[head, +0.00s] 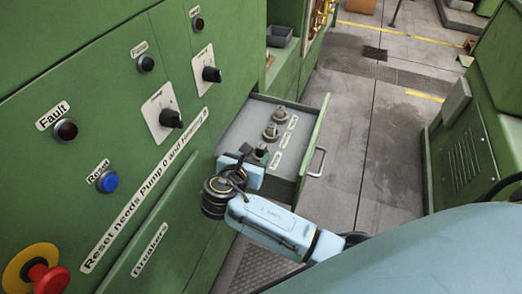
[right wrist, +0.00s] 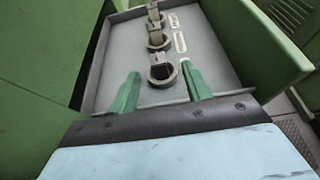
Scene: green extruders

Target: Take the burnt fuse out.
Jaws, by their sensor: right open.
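An open drawer (head: 302,172) in the green cabinet holds a row of round sockets with upright fuses. The far fuse (head: 281,114) and middle fuse (head: 271,132) look beige. The near fuse (right wrist: 161,73) looks darker grey; I cannot tell for certain whether it is burnt. My right gripper (head: 254,157) is over the near end of the drawer and partly hides that fuse in the head view. In the right wrist view its green fingers (right wrist: 161,90) are spread wide, one to each side of the near fuse, apart from it. My left gripper is out of view.
The cabinet front carries a blue reset button (head: 108,181), a dark fault lamp (head: 66,130), a red emergency knob (head: 48,278) and black rotary switches. The drawer's handle (head: 318,161) faces right. The drawer walls flank the gripper. Floor to the right is clear.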

